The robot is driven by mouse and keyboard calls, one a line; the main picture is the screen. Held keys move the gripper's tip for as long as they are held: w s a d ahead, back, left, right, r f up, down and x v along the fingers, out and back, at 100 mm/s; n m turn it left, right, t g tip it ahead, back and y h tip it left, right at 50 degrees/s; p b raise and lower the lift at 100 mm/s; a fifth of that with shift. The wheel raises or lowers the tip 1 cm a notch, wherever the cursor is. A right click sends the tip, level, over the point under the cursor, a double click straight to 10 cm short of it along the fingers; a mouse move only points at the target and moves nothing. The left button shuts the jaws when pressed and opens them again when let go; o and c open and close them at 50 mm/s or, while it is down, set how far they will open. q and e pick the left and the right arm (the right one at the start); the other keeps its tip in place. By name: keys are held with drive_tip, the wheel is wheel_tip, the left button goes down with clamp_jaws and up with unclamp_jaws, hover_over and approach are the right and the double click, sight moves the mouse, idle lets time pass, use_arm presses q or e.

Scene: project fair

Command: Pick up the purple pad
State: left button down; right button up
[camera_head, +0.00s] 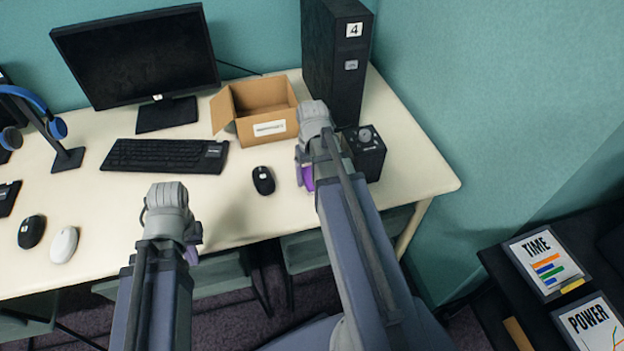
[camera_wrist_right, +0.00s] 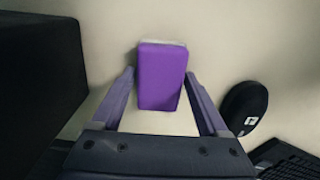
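The purple pad (camera_wrist_right: 161,76) is a block with a pale edge along its far side. In the right wrist view it sits between the two fingers of my right gripper (camera_wrist_right: 159,73), which is open with a finger on each side, close to the pad. Whether either finger touches it is unclear. In the head view the pad (camera_head: 308,179) shows as a small purple patch on the desk, mostly hidden by my right gripper (camera_head: 301,168). My left gripper (camera_head: 193,244) hangs at the desk's front edge, its fingers mostly hidden by the wrist.
The cream desk (camera_head: 240,210) holds a black mouse (camera_head: 263,180) left of the pad, a keyboard (camera_head: 165,156), an open cardboard box (camera_head: 265,108) behind, and a black box with a knob (camera_head: 367,155) close to the right. A black tower (camera_head: 335,60) stands behind.

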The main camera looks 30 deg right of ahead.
drive_tip(key=c, duration=1)
wheel_tip(320, 180, up, 10)
drive_tip(key=p, duration=1)
drive_tip(key=o, duration=0.8)
drive_tip(key=c, duration=0.6)
